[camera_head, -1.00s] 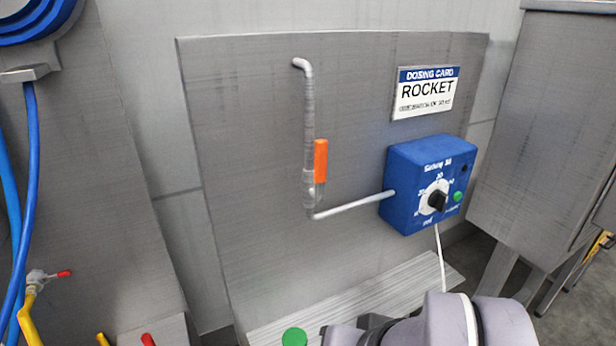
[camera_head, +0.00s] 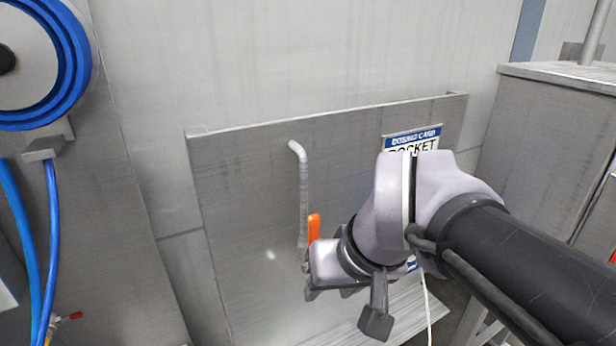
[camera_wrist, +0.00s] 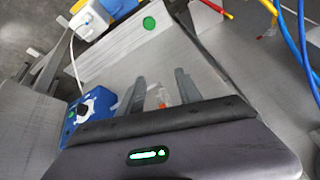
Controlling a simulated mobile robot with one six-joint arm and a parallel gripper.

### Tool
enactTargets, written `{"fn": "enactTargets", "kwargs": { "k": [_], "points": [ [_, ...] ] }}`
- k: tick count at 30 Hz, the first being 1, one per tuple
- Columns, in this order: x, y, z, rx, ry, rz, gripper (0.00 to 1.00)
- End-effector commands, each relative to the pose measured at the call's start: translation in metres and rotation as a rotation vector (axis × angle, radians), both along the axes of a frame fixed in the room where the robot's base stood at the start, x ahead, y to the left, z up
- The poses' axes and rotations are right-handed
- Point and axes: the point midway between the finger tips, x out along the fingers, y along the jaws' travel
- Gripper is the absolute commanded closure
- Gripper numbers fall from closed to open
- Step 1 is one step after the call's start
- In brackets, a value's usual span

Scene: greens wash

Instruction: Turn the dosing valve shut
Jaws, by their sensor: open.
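The dosing valve's orange handle (camera_head: 314,228) stands upright beside the grey vertical pipe (camera_head: 303,190) on the metal panel. My gripper (camera_head: 322,288) is at the lower part of the pipe, just below the visible part of the handle. My arm hides the handle's lower end and the valve body in the head view. In the wrist view my gripper (camera_wrist: 160,86) is open, its two fingers apart. A bit of the orange handle (camera_wrist: 164,98) and pale pipe show between them. I cannot tell whether a finger touches the handle.
The blue dosing box (camera_wrist: 88,108) with a black knob sits beside the gripper, mostly hidden by my arm in the head view. A dosing card (camera_head: 412,139) hangs above it. A blue hose reel (camera_head: 70,60) and hoses are at the left. The panel left of the pipe is clear.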

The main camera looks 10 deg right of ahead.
Motion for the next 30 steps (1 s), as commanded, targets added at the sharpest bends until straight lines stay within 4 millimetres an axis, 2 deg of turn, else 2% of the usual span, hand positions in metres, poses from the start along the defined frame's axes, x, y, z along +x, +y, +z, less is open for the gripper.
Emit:
{"fn": "enactTargets", "kwargs": {
  "k": [1, 3, 6, 10, 14, 24, 30],
  "points": [
    [0.021, -0.006, 0.065, -0.031, 0.010, 0.048, 0.58],
    [0.047, -0.015, 0.104, -0.077, 0.018, 0.129, 0.58],
    [0.075, -0.024, 0.137, -0.123, 0.028, 0.216, 0.58],
    [0.093, -0.031, 0.150, -0.153, 0.032, 0.272, 0.58],
    [0.100, -0.030, 0.133, -0.157, 0.035, 0.284, 0.58],
    [0.134, -0.021, 0.041, -0.155, 0.037, 0.281, 0.58],
    [0.150, -0.016, 0.002, -0.156, 0.036, 0.280, 0.58]
  ]
}}
